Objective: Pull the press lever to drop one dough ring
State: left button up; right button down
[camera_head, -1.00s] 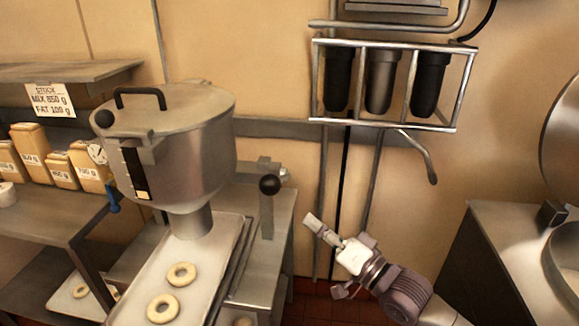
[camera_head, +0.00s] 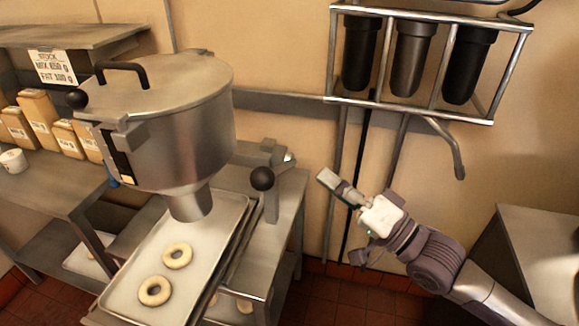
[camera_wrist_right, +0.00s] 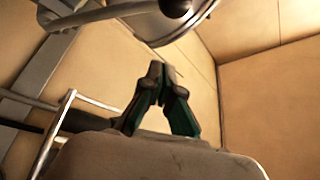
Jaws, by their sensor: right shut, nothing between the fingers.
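The dough press is a steel hopper (camera_head: 185,135) with a lid and a spout (camera_head: 190,203) over a tray. The press lever (camera_head: 271,207) stands to its right, with a round black knob (camera_head: 262,178) on top. Two pale dough rings (camera_head: 178,256) (camera_head: 155,291) lie on the metal tray (camera_head: 205,270). My right gripper (camera_head: 328,180) is shut and empty, to the right of the knob and apart from it. Its closed fingers also show in the right wrist view (camera_wrist_right: 160,75). My left gripper is not in view.
Black filter canisters hang in a wire rack (camera_head: 410,105) on the wall, with pipes running down behind my right gripper. A shelf table with boxes (camera_head: 38,108) stands at left. A steel cabinet (camera_head: 540,250) stands at right. Open space lies between gripper and knob.

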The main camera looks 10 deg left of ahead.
notch_tip(320, 180, up, 3)
jog(key=p, duration=0.4)
send_over(281, 169)
jog(key=s+d, duration=0.2)
jog(key=s, duration=0.1)
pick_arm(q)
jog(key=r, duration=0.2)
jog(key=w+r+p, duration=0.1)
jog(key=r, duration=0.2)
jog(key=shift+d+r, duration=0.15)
pick_arm(e)
jog(key=s+f, duration=0.2)
jog(key=shift+s+a+f, duration=0.25)
jog(key=shift+s+f, duration=0.15)
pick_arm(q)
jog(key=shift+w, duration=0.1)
